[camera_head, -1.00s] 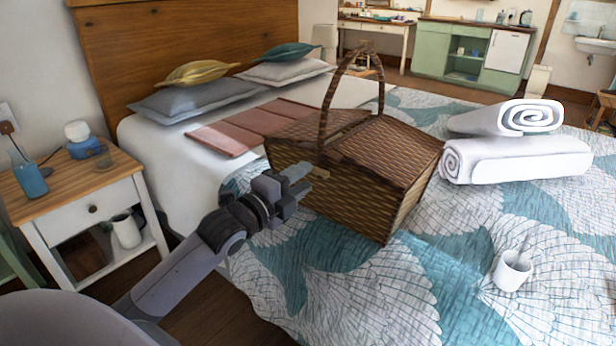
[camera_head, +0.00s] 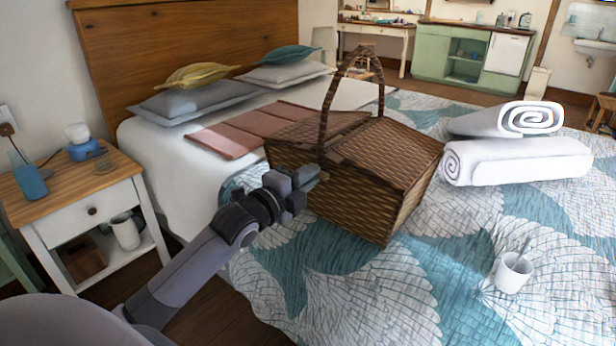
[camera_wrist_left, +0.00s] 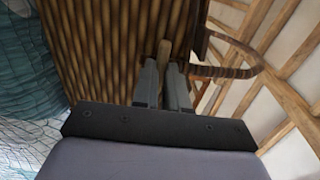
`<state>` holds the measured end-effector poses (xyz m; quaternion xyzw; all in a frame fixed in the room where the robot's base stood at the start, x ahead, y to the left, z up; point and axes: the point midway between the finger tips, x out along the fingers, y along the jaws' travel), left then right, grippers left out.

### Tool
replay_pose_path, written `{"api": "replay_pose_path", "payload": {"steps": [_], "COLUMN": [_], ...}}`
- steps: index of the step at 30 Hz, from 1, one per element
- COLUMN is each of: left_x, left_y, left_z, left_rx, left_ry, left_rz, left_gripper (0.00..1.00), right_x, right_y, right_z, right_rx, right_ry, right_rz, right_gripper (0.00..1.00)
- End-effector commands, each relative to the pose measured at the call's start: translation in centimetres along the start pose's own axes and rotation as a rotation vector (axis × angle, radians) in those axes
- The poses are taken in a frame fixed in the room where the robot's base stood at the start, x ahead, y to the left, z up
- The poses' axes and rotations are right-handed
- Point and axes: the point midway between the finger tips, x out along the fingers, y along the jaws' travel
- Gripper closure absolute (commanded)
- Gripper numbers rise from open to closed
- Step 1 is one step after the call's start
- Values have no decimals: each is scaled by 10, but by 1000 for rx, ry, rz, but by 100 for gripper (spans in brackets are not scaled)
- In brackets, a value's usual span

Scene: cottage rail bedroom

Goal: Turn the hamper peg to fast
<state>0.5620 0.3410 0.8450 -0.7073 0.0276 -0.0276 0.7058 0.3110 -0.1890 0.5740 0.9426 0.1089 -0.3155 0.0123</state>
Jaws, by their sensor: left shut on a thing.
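The wicker hamper (camera_head: 365,206) stands on the bed with its lids down and its arched handle upright. My left gripper (camera_head: 308,180) is at the hamper's near left side, just below the lid edge. In the left wrist view the two fingers (camera_wrist_left: 165,78) are shut on the pale wooden hamper peg (camera_wrist_left: 165,50), which sticks out between them in front of the weave (camera_wrist_left: 105,45). The fingers hide most of the peg, so its exact turn is hard to tell. My right gripper is not in view.
Two rolled white towels (camera_head: 515,160) and a white mug (camera_head: 513,272) lie to the right on the patterned quilt (camera_head: 350,300). A nightstand (camera_head: 75,205) with a blue lamp stands at the left. Pillows (camera_head: 195,98) are behind.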

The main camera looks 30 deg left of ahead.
Motion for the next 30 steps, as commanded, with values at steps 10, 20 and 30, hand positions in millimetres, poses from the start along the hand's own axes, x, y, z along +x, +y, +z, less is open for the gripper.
{"api": "replay_pose_path", "payload": {"steps": [10,20,30], "left_x": [0,0,0], "left_y": [-3,-4,-3], "left_z": [0,0,0], "left_rx": [-117,-404,-726], "left_ry": [0,0,-2], "left_rz": [3,4,4], "left_gripper": [100,100,100], "right_x": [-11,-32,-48], "right_y": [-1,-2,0], "right_z": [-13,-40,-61], "right_rx": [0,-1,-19], "right_ry": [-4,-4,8], "right_rz": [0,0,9], "right_gripper": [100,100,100]}}
